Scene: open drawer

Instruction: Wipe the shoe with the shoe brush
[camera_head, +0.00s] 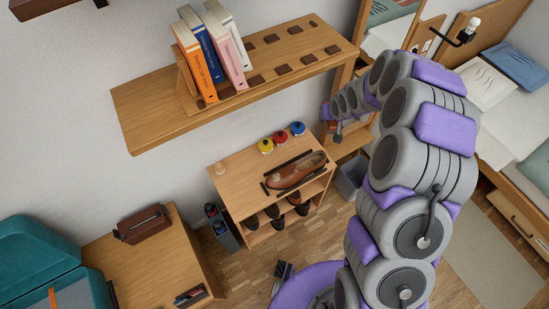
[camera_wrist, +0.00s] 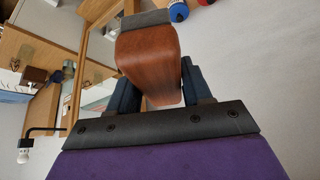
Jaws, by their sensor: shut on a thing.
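The brown leather shoe (camera_head: 297,171) lies on top of the wooden shoe rack (camera_head: 236,190) in the head view, with dark strips around it. In the wrist view, the shoe brush (camera_wrist: 148,62) has a reddish-brown wooden body and a grey end at the top of the picture. My gripper (camera_wrist: 157,82) is shut on the brush, with a dark blue finger on each side of its body. In the head view, my arm curls over from the right and its end is above and to the right of the shoe, apart from it. The brush is too small there to tell clearly.
Yellow (camera_head: 266,146), red (camera_head: 280,138) and blue (camera_head: 298,129) tins stand behind the shoe. A wall shelf (camera_head: 160,108) with books overhangs the area behind the rack. Several dark shoes sit in the rack below. A grey bin (camera_head: 351,178) stands to its right.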

